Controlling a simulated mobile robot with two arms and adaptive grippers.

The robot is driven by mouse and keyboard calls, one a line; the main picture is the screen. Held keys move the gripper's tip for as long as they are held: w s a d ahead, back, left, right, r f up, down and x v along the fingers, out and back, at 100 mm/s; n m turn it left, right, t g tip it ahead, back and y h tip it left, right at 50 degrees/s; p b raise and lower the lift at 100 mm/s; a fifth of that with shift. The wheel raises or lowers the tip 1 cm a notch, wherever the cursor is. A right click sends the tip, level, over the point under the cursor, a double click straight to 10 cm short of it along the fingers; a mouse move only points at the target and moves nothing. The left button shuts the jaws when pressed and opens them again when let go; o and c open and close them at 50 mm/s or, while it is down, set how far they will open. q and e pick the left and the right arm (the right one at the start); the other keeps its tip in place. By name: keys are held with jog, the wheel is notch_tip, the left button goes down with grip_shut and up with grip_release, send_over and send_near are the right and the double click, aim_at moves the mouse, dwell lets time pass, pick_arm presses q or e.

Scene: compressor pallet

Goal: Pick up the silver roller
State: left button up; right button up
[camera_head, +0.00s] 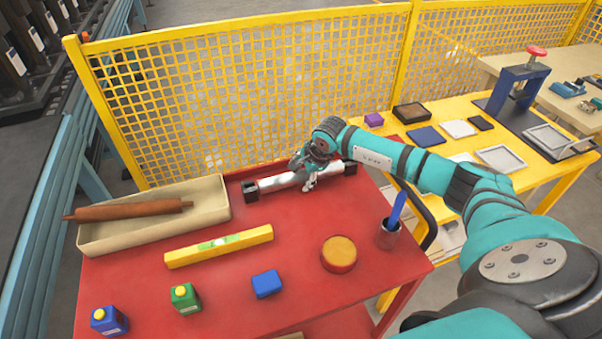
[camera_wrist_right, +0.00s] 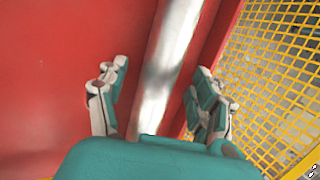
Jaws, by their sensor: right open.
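The silver roller (camera_head: 277,183) lies on black end supports at the back of the red table (camera_head: 225,283). In the right wrist view the roller (camera_wrist_right: 171,62) runs lengthwise between the two fingers. My right gripper (camera_head: 308,178) is at the roller's right half, above it in the head view. In the right wrist view the right gripper (camera_wrist_right: 158,98) is open, one finger on each side of the roller. I cannot tell whether the fingers touch it. My left gripper is not in view.
A cream tray (camera_head: 150,237) holding a wooden rolling pin (camera_head: 130,210) stands at the left. A yellow level (camera_head: 219,245), a round yellow-topped block (camera_head: 339,253) and a cup (camera_head: 389,234) lie in front. A yellow mesh fence (camera_head: 240,98) stands close behind.

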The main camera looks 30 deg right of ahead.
jog(key=shift+w+f, duration=0.2)
jog(key=shift+f, duration=0.25)
grip_shut()
jog(key=shift+r, duration=0.15)
